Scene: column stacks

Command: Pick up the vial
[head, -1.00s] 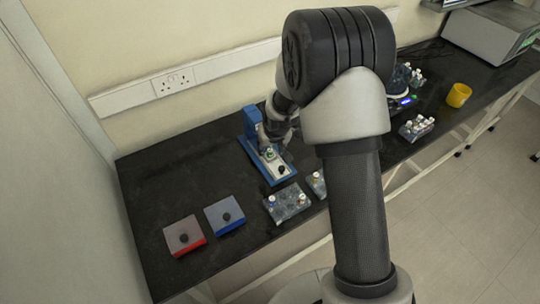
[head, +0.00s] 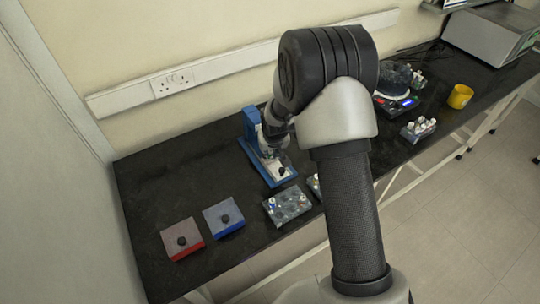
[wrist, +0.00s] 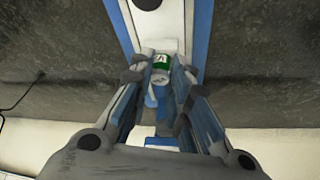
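The vial (wrist: 160,64), with a green and white label or band, stands on the blue and white stand (wrist: 203,30) in the wrist view. My gripper (wrist: 163,70) has one finger on each side of it. The fingertips are close to the vial, and a narrow gap seems to show on the right; contact on the left cannot be told. In the head view my gripper (head: 270,152) is low over the blue stand (head: 250,124), and the vial is hidden behind it.
A red-edged block (head: 182,240) and a blue-edged block (head: 223,216) lie to the left on the black bench. A rack with small vials (head: 288,205) is in front. Another rack (head: 418,130), a scale (head: 397,104) and a yellow cup (head: 460,96) are to the right.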

